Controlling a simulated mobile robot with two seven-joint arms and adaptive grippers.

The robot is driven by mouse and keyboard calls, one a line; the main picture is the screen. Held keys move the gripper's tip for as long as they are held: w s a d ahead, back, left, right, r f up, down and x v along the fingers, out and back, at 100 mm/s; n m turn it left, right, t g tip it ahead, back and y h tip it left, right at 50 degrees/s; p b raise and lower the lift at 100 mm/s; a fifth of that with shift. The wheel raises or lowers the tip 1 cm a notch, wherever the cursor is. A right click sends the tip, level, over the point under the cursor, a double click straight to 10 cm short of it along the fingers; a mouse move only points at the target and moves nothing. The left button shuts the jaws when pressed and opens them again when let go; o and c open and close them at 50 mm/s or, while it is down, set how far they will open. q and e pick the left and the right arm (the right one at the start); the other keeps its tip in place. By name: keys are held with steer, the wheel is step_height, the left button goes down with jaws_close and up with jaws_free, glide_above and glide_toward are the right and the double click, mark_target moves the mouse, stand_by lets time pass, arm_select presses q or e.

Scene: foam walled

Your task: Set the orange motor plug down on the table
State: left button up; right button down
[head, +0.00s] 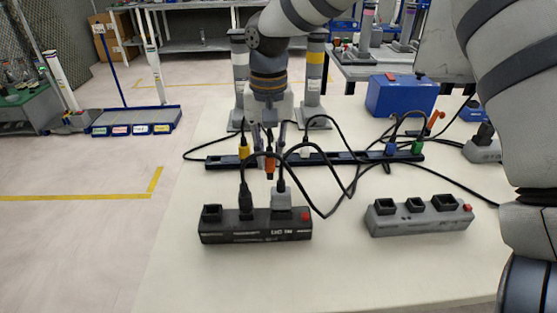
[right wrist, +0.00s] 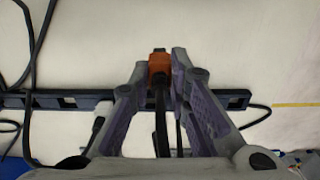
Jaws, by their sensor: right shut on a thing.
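The orange motor plug (head: 269,166) is in the middle of the head view, just in front of the long dark power strip (head: 345,157). My right gripper (head: 268,139) points down from above and is shut on the plug. In the right wrist view the plug (right wrist: 159,64) sits between the two fingertips (right wrist: 160,72), with its black cable running back between the fingers. The plug's tip is free of any socket. I cannot tell how high it is above the white table (head: 170,265). My left gripper is not in view.
A black power block (head: 255,232) with plugs stands in front, and a grey block (head: 420,218) stands to its right. Yellow (head: 244,152), white, blue and green plugs sit along the strip. Black cables loop across the middle. The table is bare at front and left.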

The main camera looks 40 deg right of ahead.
mark_target(270, 156)
steer(key=shift+f, duration=1.55)
steer(key=shift+f, duration=0.15)
steer(key=c, duration=1.5)
jaws_free()
step_height(270, 156, up, 12)
steer(key=shift+r, duration=0.2)
